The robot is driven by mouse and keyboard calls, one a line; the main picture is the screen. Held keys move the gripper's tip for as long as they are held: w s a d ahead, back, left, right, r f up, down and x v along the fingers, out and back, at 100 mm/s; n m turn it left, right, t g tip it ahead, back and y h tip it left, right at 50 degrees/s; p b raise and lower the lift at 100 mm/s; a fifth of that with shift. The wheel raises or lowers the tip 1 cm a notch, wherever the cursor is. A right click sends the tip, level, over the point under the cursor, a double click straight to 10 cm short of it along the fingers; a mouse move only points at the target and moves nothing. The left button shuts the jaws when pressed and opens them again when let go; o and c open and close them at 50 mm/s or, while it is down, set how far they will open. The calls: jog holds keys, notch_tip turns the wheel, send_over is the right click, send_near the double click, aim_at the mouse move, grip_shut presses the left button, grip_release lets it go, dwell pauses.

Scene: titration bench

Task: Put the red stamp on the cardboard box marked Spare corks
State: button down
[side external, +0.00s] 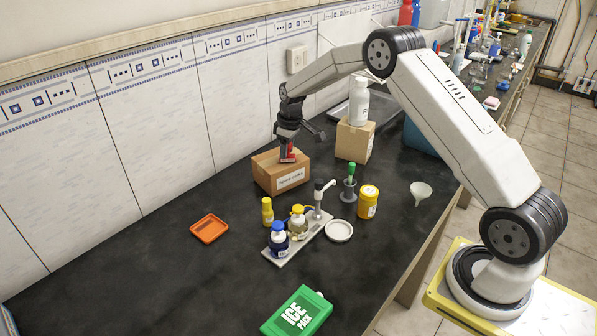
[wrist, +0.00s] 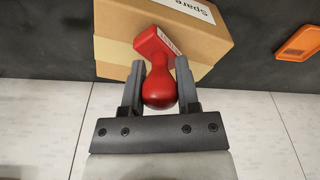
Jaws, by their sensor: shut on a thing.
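The red stamp (side external: 287,154) has a round knob handle and a block base. My gripper (side external: 288,136) points down and is shut on it. In the wrist view the stamp (wrist: 159,92) has its knob between the two fingers (wrist: 159,72), with the block base beyond them. The cardboard box (side external: 286,181) is closed, with a white label on its front; in the wrist view the box (wrist: 115,22) shows part of a label reading "Spare". The stamp is over the box top; I cannot tell whether it touches it.
A second box (side external: 352,143) with a white bottle (side external: 359,102) on it stands to the right. In front are a rack of bottles (side external: 290,240), a yellow jar (side external: 368,202) and a small yellow bottle (side external: 267,211). An orange tray (side external: 209,229) lies left. The tiled wall is close behind.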

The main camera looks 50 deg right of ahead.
aim_at(292, 157)
jog(key=shift+f, duration=0.1)
jog(key=shift+c, duration=1.7)
grip_release()
notch_tip(292, 157, up, 12)
jog(key=s, duration=0.1)
jog(key=shift+s+d, duration=0.15)
jog(key=shift+s, duration=0.1)
jog(key=s+a+f+m, duration=0.1)
jog(key=s+a, duration=0.4)
jog(key=s, duration=0.4)
jog(key=s+a+f+m, duration=0.1)
jog(key=s+a+f, duration=0.1)
jog(key=s+a, duration=0.3)
jog(key=s+a+f+t, duration=0.1)
jog(key=s+a, duration=0.4)
jog(key=s, duration=0.8)
jog(key=shift+s+a+f+m, duration=0.15)
jog(key=shift+s+f+m, duration=0.2)
jog(key=shift+f, duration=0.4)
